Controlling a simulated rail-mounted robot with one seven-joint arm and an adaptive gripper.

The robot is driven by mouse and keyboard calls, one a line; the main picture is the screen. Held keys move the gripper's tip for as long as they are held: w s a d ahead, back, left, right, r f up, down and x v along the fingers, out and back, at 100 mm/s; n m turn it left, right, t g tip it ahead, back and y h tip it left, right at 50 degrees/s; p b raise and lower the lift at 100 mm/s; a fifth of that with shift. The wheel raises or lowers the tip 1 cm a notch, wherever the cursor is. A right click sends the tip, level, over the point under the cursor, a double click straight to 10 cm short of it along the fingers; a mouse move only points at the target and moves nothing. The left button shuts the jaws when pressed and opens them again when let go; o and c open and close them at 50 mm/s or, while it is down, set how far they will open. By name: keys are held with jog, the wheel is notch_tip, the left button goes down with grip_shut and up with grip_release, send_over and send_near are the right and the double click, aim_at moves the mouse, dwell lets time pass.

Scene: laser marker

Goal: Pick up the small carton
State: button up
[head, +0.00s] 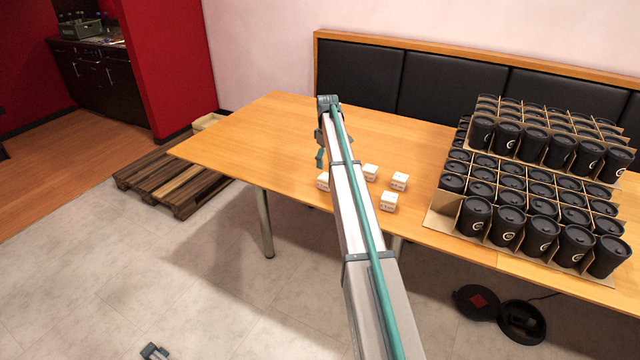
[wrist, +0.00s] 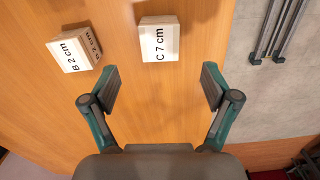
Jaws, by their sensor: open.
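Several small white cartons with printed labels stand on the wooden table (head: 250,130). In the head view, one carton (head: 323,181) is just left of my arm, and others (head: 370,172) (head: 399,181) (head: 388,201) are to its right. The wrist view shows a carton marked "C 7 cm" (wrist: 159,40) ahead of my gripper (wrist: 160,75), roughly between the lines of the fingers. A carton marked "B 2 cm" (wrist: 74,50) lies ahead of the left finger, turned at an angle. My gripper is open and empty, apart from both cartons. In the head view my arm partly hides it.
Stacked trays of black lidded cups (head: 520,190) fill the right part of the table. A black padded bench (head: 440,85) runs behind it. The table's left part is clear. A wooden pallet (head: 170,180) lies on the floor at left.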

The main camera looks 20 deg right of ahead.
aim_at(326, 177)
jog(key=shift+w+d, duration=0.2)
jog(key=shift+w, duration=0.25)
jog(key=f, duration=0.2)
jog(key=f+p, duration=0.1)
jog(key=f, duration=0.2)
jog(key=shift+s, duration=0.2)
jog(key=shift+s+a+f+p, duration=0.1)
jog(key=shift+f+p, duration=0.3)
jog(key=shift+f, duration=0.95)
jog(key=shift+s+a+f+p, duration=0.1)
jog(key=shift+f+p, duration=0.3)
jog(key=shift+f, duration=0.95)
jog(key=c, duration=1.3)
jog(key=shift+r, duration=0.15)
